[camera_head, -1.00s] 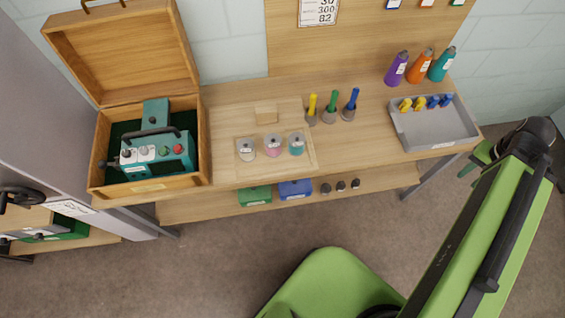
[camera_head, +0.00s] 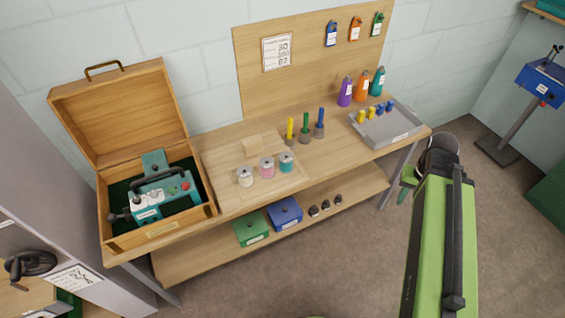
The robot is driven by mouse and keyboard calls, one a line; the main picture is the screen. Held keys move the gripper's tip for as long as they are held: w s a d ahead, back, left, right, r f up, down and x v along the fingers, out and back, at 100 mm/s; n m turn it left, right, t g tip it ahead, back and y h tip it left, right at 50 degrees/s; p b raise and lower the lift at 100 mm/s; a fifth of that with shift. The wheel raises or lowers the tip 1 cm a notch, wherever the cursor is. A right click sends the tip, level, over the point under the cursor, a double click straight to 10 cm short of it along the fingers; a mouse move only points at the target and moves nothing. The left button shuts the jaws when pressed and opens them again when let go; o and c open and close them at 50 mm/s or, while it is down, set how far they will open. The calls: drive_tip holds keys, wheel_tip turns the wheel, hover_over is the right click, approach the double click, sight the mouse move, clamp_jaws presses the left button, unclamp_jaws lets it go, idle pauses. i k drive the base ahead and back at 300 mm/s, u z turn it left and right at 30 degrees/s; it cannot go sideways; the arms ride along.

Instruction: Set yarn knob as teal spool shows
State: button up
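A teal device (camera_head: 162,196) with several small knobs and buttons, among them a red one, sits in an open wooden case (camera_head: 158,238) at the left of the bench. I cannot tell which knob is the yarn knob, and its setting is too small to read. A teal spool (camera_head: 286,162) stands on a wooden board beside a pink spool (camera_head: 267,168) and a white spool (camera_head: 245,177). Their labels are unreadable. My green arm is at the right, with a dark joint at its top. My gripper does not show.
The wooden bench (camera_head: 229,144) also holds yellow, green and blue upright tools, a grey tray (camera_head: 390,134), and purple, orange and teal cones. Green and blue boxes lie on the lower shelf. A grey cabinet stands at left. The floor (camera_head: 345,265) before the bench is open.

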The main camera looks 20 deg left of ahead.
sight(137, 200)
drive_tip(key=u, duration=1.15)
drive_tip(key=i, duration=1)
drive_tip(key=u, duration=1.45)
drive_tip(key=k, duration=1.2)
drive_tip(key=u, duration=0.6)
drive_tip(key=i, duration=1)
drive_tip(key=u, duration=0.05)
